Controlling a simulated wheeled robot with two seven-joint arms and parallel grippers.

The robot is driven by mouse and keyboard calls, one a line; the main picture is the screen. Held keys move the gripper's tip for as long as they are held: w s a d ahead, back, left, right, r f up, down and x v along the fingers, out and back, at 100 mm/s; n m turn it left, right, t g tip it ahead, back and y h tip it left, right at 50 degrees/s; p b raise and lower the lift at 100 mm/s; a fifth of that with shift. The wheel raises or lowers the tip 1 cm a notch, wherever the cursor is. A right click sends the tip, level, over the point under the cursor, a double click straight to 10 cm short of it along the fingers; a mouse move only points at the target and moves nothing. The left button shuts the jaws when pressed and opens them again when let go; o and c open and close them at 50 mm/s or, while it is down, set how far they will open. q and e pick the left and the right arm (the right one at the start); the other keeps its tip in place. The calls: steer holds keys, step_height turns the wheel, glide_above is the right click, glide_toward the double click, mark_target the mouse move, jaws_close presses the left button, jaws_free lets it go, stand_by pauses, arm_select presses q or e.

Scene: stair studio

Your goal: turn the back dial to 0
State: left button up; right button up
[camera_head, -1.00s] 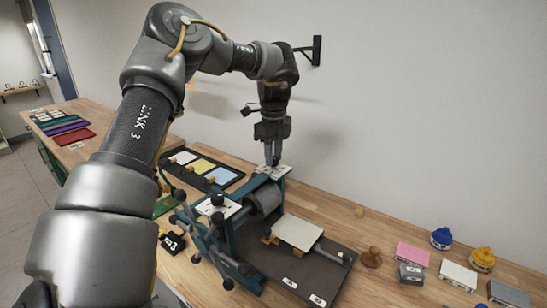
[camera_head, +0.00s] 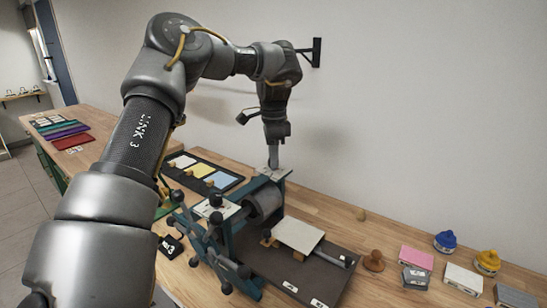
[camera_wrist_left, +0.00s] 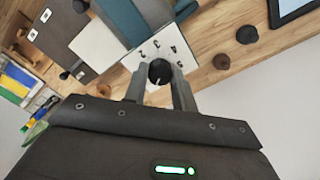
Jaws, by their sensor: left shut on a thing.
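The back dial is a black knob (camera_wrist_left: 159,71) on a white plate with dark marks (camera_wrist_left: 147,53), on top of the far post of the press (camera_head: 262,205). My left gripper (camera_head: 273,166) points straight down over that plate. In the left wrist view its two fingers (camera_wrist_left: 160,84) are shut on the sides of the back dial. A pale line shows on the knob, but the marks are too small to read. In the head view the fingers hide the knob. The front dial (camera_head: 215,201) stands on its own white plate at the near post, untouched.
The press has a grey roller (camera_head: 264,200), a dark bed (camera_head: 318,270) with a pale block (camera_head: 299,236), and a spoked wheel at the left. Tins and a wooden knob (camera_head: 374,261) stand at the right.

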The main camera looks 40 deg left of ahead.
arm_select(q)
steer(key=shift+n, duration=0.3)
stand_by(0.4)
steer(key=o, duration=1)
steer(key=shift+a, duration=0.1)
steer(key=shift+r+p, duration=4)
steer(key=shift+r, duration=1.45)
